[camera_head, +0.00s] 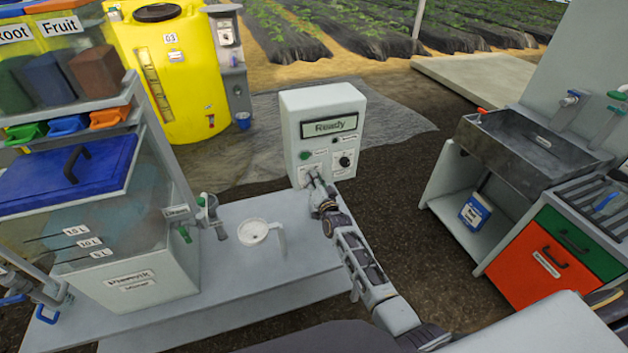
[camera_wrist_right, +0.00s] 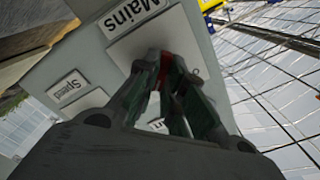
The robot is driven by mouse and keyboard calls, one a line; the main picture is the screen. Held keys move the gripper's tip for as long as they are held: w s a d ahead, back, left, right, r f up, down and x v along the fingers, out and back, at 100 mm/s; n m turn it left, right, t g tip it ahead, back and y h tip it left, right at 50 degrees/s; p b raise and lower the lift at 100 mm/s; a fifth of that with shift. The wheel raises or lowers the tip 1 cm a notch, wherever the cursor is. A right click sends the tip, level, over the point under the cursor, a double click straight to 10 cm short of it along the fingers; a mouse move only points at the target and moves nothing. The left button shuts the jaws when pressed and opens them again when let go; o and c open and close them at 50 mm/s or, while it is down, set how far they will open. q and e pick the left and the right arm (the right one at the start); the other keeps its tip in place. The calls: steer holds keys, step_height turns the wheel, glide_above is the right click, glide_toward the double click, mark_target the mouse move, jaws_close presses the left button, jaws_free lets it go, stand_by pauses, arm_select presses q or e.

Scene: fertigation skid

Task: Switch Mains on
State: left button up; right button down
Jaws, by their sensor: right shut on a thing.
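The pale grey control box (camera_head: 290,115) stands at the far end of the bench, its display (camera_head: 330,126) lit and reading "Ready". In the right wrist view, a plate labelled "Mains" (camera_wrist_right: 131,13) carries a small red switch part (camera_wrist_right: 164,70), mostly hidden by the fingers. My right gripper (camera_head: 312,178) reaches the lower left of the box front and is shut on the red part; its fingertips also show in the wrist view (camera_wrist_right: 165,62). Which position the switch is in cannot be told. My left gripper is not in view.
A green button (camera_head: 305,155) and a black knob (camera_head: 345,160) sit close to my right gripper on the box. A white round-topped item (camera_head: 253,232) stands on the bench (camera_head: 225,300). A clear mixer tank (camera_head: 165,265) is at left, a sink (camera_head: 525,145) at right.

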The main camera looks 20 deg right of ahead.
steer(key=c, duration=1.5)
jaws_free()
steer(key=shift+s, duration=0.25)
steer(key=shift+s+d, duration=0.15)
steer(key=shift+s, duration=2.75)
steer(key=shift+s+d, duration=0.1)
steer(key=shift+s, duration=2.8)
